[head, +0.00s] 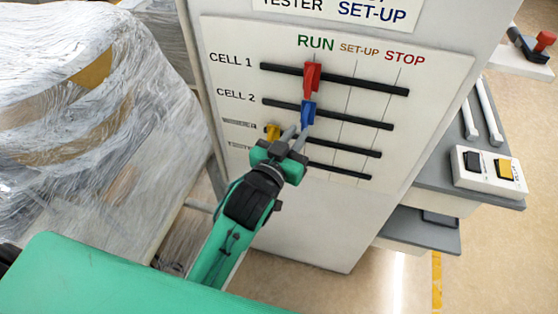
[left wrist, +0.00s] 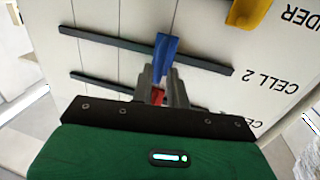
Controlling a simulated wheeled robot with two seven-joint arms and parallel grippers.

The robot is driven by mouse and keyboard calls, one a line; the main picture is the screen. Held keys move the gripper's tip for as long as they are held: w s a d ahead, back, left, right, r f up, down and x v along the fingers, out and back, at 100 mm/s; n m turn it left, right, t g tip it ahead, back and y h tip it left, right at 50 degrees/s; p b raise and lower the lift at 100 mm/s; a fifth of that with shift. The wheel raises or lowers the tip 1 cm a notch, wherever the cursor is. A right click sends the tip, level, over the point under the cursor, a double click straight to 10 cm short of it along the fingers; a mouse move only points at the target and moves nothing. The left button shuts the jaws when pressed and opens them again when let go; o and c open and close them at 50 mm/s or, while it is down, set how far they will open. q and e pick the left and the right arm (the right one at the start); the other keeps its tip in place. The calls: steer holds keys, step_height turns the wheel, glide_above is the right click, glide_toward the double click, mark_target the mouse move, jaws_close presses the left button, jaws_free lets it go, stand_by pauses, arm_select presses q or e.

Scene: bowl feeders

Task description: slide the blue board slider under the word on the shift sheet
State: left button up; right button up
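The blue slider (head: 308,113) sits on the CELL 2 track (head: 350,118), under RUN. In the left wrist view the blue slider (left wrist: 165,50) is just beyond my fingertips. My left gripper (head: 296,136) is open, its fingers slightly apart, just below the blue slider in the head view. In the left wrist view a gap shows between the fingers of the left gripper (left wrist: 163,78); I cannot tell whether they touch the slider. The sheet above (head: 390,20) is cut off by the frame; it shows TESTER and a blue SET-UP. My right gripper is not in view.
A red slider (head: 312,78) stands on the CELL 1 track under RUN, close above the blue one. A yellow slider (head: 272,132) is on the third track, left of my fingers. The CELL 2 track is clear rightward. A button box (head: 488,168) stands at right.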

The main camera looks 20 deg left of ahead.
arm_select(q)
steer(key=b+v, duration=0.2)
steer(key=v, duration=0.7)
steer(key=shift+s, duration=0.25)
steer(key=shift+a, duration=0.1)
